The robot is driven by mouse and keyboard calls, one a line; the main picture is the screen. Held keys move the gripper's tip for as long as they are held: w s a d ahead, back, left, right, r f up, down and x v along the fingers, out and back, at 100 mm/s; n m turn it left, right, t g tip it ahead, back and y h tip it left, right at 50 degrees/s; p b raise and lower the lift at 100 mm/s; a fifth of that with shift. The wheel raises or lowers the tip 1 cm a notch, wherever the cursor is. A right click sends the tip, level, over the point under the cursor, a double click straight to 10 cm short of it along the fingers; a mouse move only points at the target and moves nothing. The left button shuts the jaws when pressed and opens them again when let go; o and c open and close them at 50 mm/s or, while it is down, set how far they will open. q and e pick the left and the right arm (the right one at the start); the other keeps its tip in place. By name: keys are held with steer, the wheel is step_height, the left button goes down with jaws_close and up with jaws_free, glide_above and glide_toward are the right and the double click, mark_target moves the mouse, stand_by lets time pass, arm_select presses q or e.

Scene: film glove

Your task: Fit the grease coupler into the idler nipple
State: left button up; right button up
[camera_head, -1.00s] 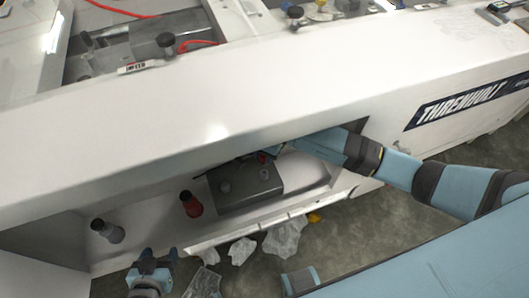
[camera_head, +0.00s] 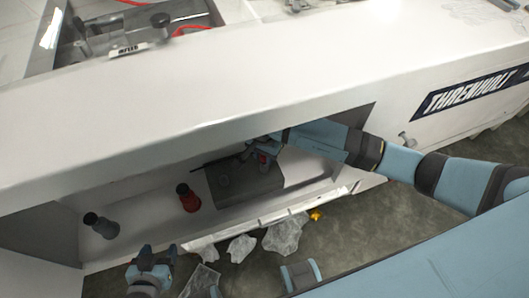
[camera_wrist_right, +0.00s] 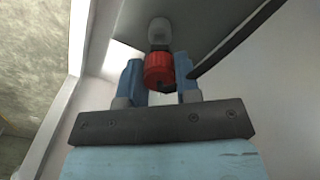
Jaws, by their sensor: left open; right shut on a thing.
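My right gripper (camera_head: 262,158) is inside the open bay of the white machine, over the grey block (camera_head: 240,190). In the right wrist view the right gripper (camera_wrist_right: 159,80) is shut on a red ribbed piece (camera_wrist_right: 158,70), which looks like the grease coupler. A grey round piece (camera_wrist_right: 160,32) lies just beyond it in line; I cannot tell whether they are joined. A dark thin rod or hose (camera_wrist_right: 235,42) runs beside it. I cannot tell which fitting is the idler nipple. My left gripper (camera_head: 150,262) is open and empty at the lower left.
A red bottle-shaped piece (camera_head: 188,198) and a dark grey one (camera_head: 101,225) stand in the bay, left of the block. The machine's white overhang (camera_head: 200,110) covers the bay's top. Crumpled clear plastic (camera_head: 285,236) lies below the front edge.

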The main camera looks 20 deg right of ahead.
arm_select(q)
steer(key=shift+s+f, duration=0.1)
steer(key=shift+f, duration=0.2)
